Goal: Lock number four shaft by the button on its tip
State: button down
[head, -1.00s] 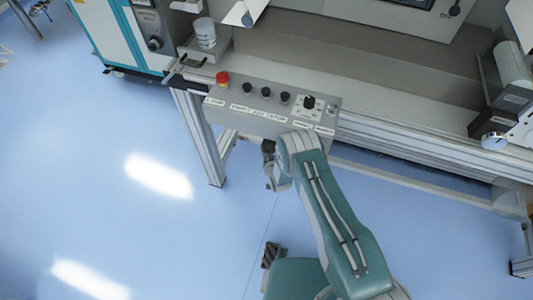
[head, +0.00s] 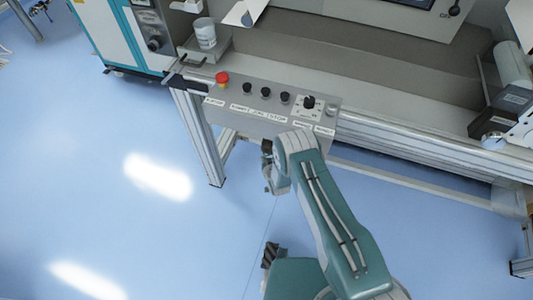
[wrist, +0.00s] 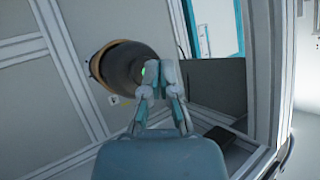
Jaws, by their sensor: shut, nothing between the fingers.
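A dark, rounded cylinder (wrist: 128,66) with a tan ring around its base juts toward the camera in the wrist view. It looks like a shaft end, but I see no number on it. A small green spot (wrist: 143,71) on its end may be the button. My gripper (wrist: 165,72) is shut and empty, with its fingertips just right of the green spot. I cannot tell whether they touch it. In the head view my gripper (head: 270,180) is mostly hidden by my arm, below the control box.
The control box (head: 232,113) carries a red stop button (head: 222,78) and several black knobs. A white cup-like part (head: 205,33) stands behind it. A metal frame leg (head: 203,140) stands to the left. The blue floor (head: 100,180) is clear at left.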

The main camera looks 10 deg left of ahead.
jog(key=s, duration=0.5)
jog(key=shift+s+a, duration=0.2)
jog(key=shift+a, duration=0.05)
jog(key=shift+s, duration=0.1)
dwell(0.4)
